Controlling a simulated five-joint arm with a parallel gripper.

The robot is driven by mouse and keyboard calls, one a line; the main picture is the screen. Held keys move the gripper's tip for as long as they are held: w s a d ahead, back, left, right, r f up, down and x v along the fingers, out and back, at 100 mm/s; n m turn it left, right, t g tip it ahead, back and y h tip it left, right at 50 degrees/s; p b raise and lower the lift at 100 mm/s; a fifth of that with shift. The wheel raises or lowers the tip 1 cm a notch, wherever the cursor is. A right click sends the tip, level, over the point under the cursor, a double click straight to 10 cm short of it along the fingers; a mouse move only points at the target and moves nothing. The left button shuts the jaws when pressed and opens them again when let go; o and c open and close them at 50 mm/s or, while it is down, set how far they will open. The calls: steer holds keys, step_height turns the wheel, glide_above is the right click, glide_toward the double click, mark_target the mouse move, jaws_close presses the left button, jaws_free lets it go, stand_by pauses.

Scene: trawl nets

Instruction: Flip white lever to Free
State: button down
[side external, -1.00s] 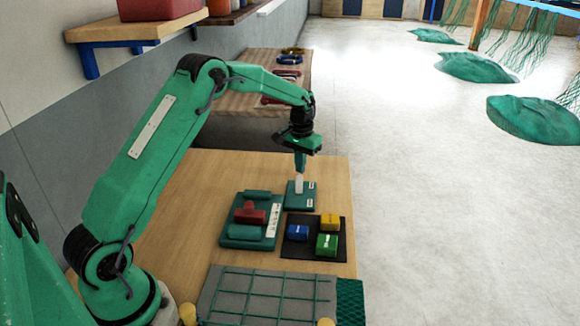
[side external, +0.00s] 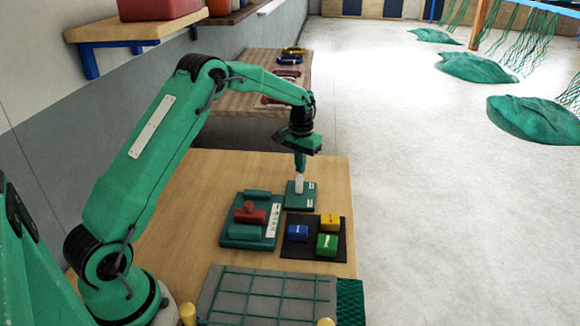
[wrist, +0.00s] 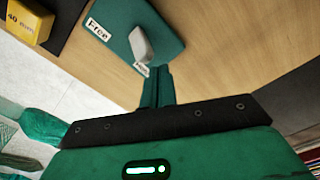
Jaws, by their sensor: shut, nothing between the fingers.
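The white lever (side external: 299,183) stands on a small teal plate (side external: 301,204) on the wooden bench. In the wrist view the white lever (wrist: 141,45) leans toward the label nearer my gripper, which is partly hidden. The "Free" label (wrist: 98,29) is at the plate's other end, to the left. My gripper (side external: 300,172) points down just behind the lever in the side view. In the wrist view its closed fingers (wrist: 157,72) are beside the lever's near end; I cannot tell whether they touch it. Nothing is held.
A teal fixture with a red handle (side external: 250,216) is left of the plate. A dark mat (side external: 293,250) in front holds blue, yellow and green blocks. A grey board with green netting (side external: 265,295) lies at the bench's front. Bare wood lies behind the plate.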

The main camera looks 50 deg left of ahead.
mark_target(299, 177)
steer(key=shift+f, duration=0.9)
steer(key=shift+s+d, duration=1.15)
stand_by(0.7)
stand_by(0.3)
steer(key=shift+w+a+r, duration=0.15)
steer(key=shift+r, duration=1)
steer(key=shift+w+a+r, duration=0.2)
steer(key=shift+r, duration=0.95)
steer(key=shift+w+a+r, duration=0.15)
steer(key=shift+r, duration=1)
steer(key=shift+r, duration=0.15)
